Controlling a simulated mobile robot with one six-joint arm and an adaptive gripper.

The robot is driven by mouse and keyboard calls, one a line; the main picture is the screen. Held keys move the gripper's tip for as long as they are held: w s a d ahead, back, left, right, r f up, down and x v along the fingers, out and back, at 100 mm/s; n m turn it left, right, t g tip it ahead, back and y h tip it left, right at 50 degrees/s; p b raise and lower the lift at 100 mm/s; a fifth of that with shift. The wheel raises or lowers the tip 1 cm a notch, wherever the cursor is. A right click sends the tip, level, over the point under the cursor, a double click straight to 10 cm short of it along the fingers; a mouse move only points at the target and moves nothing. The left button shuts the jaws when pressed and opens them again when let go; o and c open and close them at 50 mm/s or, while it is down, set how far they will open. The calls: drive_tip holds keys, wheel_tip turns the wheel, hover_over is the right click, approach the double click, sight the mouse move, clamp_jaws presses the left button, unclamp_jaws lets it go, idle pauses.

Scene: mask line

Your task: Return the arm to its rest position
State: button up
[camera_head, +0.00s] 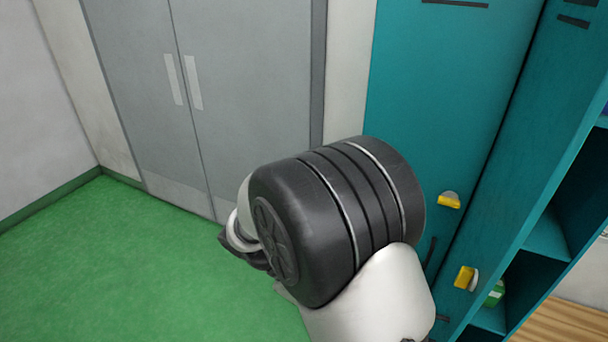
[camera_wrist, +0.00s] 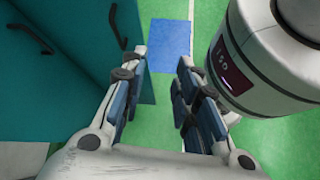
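My gripper (camera_wrist: 160,80) shows in the wrist view with its two fingers spread apart. Nothing is between the fingers; green floor and a blue floor patch show through the gap. My arm fills the lower middle of the head view as a large black and white joint. The fingers are hidden behind it there. In the wrist view a white and grey link of my own arm stands close to the right finger.
Teal lockers (camera_head: 455,80) with yellow latches stand close on the right, with open shelves (camera_head: 545,235) beside them. In the wrist view a teal panel (camera_wrist: 70,75) is near the left finger. Grey double doors (camera_head: 240,90) are behind. Green floor (camera_head: 130,270) is clear at left.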

drive_tip(key=s+d+r+m+t+y, duration=0.2)
drive_tip(key=s+r+m+t+y, duration=0.2)
drive_tip(key=s+r+m+y, duration=0.1)
drive_tip(key=s+d+r+m+t+y, duration=0.3)
drive_tip(key=s+r+m+t+y, duration=0.1)
drive_tip(key=s+r+m+y, duration=0.1)
drive_tip(key=shift+s+d+r+m, duration=0.35)
drive_tip(key=shift+s+r+m, duration=0.35)
drive_tip(key=shift+r, duration=0.55)
idle(1.2)
